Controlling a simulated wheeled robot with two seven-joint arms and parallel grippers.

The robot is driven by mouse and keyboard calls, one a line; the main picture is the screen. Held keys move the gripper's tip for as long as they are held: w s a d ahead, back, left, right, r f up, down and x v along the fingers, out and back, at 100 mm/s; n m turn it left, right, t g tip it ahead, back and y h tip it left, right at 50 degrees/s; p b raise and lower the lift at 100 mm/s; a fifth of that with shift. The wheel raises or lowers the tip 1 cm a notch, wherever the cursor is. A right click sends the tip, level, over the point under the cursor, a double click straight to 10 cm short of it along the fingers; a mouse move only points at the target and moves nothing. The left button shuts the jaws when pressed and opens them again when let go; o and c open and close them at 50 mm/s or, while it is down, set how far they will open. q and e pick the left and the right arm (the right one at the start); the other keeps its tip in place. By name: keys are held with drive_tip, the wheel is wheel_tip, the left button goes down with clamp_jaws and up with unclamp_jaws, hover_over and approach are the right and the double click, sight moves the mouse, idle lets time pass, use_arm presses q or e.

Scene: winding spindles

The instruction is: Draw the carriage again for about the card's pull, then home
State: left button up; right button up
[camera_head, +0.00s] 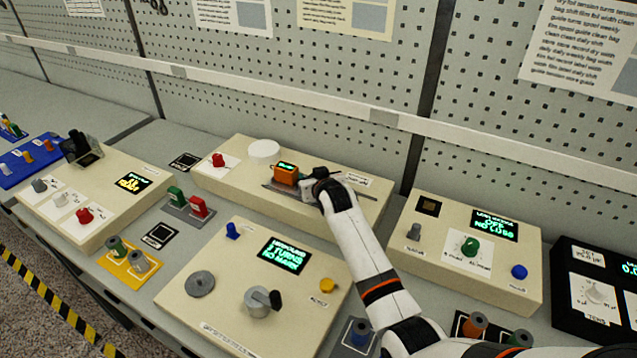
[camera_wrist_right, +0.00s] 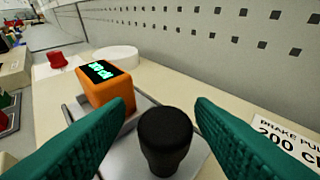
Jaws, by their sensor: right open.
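The orange carriage box (camera_head: 286,174) with a small lit display sits on a grey plate on the long beige unit (camera_head: 225,177) at the back. It also shows in the right wrist view (camera_wrist_right: 107,90), left of centre. A black knob (camera_wrist_right: 164,141) stands on the plate to its right. My right gripper (camera_head: 315,184) is at the right of the orange box. In the right wrist view its green fingers (camera_wrist_right: 165,105) are apart, one on each side of the knob, with gaps visible. My left gripper is out of view.
A white disc (camera_head: 264,151) and a red knob (camera_head: 218,160) are left of the carriage on the same unit. A beige unit (camera_head: 298,315) with a display and crank stands in front. Another (camera_head: 460,262) stands at right. The pegboard wall rises close behind.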

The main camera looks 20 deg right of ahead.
drive_tip(key=b+v, duration=0.1)
drive_tip(key=v, duration=1)
drive_tip(key=shift+s+a, duration=0.1)
drive_tip(key=shift+s, duration=0.05)
drive_tip(key=shift+r, duration=0.1)
